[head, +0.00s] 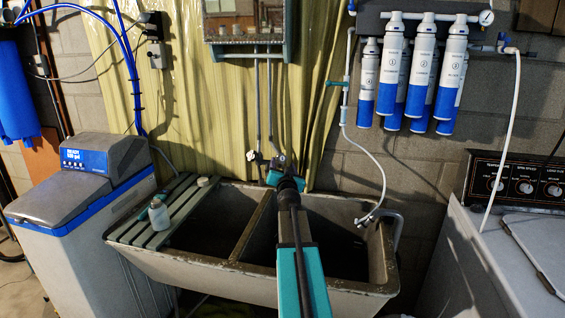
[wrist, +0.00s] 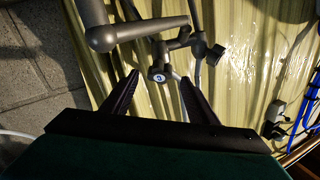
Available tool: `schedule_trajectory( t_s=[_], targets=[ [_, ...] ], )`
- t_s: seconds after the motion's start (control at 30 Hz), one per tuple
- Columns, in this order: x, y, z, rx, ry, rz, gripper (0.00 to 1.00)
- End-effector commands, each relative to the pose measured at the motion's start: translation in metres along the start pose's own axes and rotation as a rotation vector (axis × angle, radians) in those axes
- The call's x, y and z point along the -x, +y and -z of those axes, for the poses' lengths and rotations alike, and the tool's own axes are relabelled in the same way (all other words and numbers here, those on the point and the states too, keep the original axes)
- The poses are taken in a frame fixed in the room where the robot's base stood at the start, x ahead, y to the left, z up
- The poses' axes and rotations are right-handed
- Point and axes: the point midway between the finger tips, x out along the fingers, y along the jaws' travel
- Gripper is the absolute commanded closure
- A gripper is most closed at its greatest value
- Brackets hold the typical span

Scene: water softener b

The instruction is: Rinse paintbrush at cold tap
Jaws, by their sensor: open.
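My gripper (wrist: 160,77) is open and empty, its two black fingers spread. In the wrist view, the cold tap's handle, with a round cap marked "C" (wrist: 157,74), lies at or just beyond the gap between the fingertips; I cannot tell whether they touch. The tap's grey spout (wrist: 140,32) runs above it. In the head view, a small part of the tap (head: 254,158) shows at the sink's back edge, left of my wrist, which hides much of it. I cannot make out a paintbrush in either view.
The double concrete sink (head: 200,263) lies below my arm. A slatted board (head: 135,231) on its left carries a small bottle (head: 158,215). A softener cabinet (head: 75,215) stands left, a washing machine (head: 515,245) right. Filter cartridges (head: 423,72) and a white hose (head: 372,160) hang behind.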

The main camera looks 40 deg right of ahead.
Motion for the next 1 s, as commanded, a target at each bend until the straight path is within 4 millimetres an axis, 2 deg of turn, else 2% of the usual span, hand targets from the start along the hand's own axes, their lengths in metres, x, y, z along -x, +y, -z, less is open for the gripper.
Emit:
schedule_trajectory(
  t_s=[0.2,0.5,0.97,1.0],
  targets=[
    [-0.02,0.0,0.0,0.0,0.0,0.0,0.47],
    [-0.039,0.001,0.0,0.0,0.0,-0.001,0.47],
    [-0.043,0.002,0.001,0.0,0.001,-0.002,0.47],
    [-0.043,0.002,0.001,0.0,0.001,-0.002,0.5]
  ],
)
